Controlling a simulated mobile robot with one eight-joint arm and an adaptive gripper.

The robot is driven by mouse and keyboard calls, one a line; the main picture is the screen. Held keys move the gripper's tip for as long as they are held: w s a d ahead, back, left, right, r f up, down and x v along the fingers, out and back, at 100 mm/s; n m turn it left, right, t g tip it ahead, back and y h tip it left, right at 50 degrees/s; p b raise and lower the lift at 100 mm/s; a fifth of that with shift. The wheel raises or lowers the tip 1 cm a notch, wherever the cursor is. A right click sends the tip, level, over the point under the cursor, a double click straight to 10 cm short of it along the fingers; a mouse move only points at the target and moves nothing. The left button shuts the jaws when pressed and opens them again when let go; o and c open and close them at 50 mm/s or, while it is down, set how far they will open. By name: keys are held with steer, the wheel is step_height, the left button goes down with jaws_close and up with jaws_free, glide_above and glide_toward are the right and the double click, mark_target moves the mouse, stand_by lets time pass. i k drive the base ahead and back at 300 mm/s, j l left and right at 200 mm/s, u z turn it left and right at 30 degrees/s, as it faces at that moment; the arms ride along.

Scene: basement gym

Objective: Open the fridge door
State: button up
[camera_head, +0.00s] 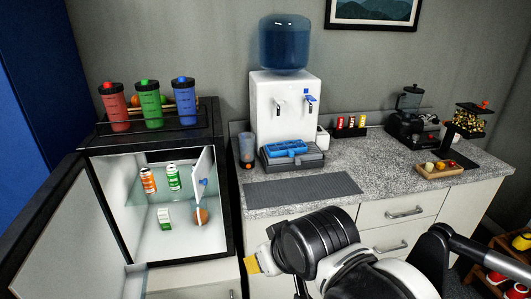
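The small black-framed fridge (225,200) stands at the left with its pale interior facing me. Its door (65,235) is swung wide open to the left, with the inner face showing. Inside are an orange can (148,180) and a green can (173,177) on a shelf. A green-and-white carton (164,218) and a round orange-brown item (201,215) sit below. My gripper (256,262) is at the lower middle, right of the fridge and apart from the door. A yellow tip shows, but my arm hides most of the gripper, so its opening is unclear.
Red, green and blue bottles (148,104) stand on the fridge top. To the right is a counter (380,162) with a water dispenser (284,105), a blue-topped case (290,152) and a coffee machine (412,125). A rack (500,265) stands at the lower right.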

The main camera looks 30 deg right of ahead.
mark_target(64, 243)
steer(key=k+u, duration=0.2)
steer(key=u, duration=0.25)
steer(key=k+u, duration=0.2)
steer(key=u, duration=0.2)
steer(key=k+u, duration=0.2)
steer(key=u, duration=0.25)
